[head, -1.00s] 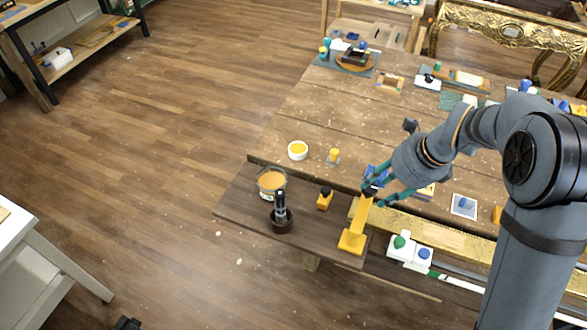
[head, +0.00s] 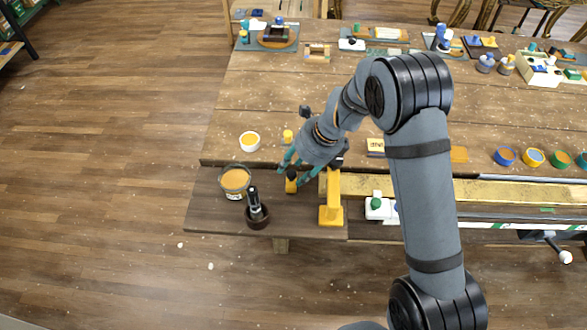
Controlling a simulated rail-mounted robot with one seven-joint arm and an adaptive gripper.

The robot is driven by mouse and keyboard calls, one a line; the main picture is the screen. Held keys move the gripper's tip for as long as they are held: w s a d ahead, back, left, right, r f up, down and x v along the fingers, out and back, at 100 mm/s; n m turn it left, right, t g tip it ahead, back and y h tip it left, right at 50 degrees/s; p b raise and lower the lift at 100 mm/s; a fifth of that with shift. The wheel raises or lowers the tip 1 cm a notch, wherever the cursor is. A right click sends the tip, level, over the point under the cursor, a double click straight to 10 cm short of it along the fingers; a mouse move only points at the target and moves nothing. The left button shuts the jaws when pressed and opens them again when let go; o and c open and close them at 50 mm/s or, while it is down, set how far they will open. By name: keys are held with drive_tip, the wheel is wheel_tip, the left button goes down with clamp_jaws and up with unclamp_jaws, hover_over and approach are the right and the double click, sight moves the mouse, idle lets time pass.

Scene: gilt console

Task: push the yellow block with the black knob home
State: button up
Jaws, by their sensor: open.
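A small yellow block with a black knob (head: 291,183) stands on the dark lower board (head: 213,204) at the table's near edge. My gripper (head: 292,173) is open, its teal fingers pointing down and left close by the block. I cannot tell whether a finger touches it. To its right, a taller yellow piece (head: 331,209) with a wide foot reaches up beside the end of a long gilt rail (head: 480,191). Its dark top is partly behind my wrist, and my arm hides part of the rail.
A tub of orange paint (head: 234,180) and a dark brush or tool in a round brown base (head: 256,209) stand left of the block. A white bowl of yellow (head: 250,141) and a small yellow-topped piece (head: 287,137) are behind. Open floor lies left.

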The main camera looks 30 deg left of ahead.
drive_tip(key=shift+a+f, duration=0.2)
drive_tip(key=shift+f, duration=0.4)
drive_tip(key=c, duration=0.4)
clamp_jaws()
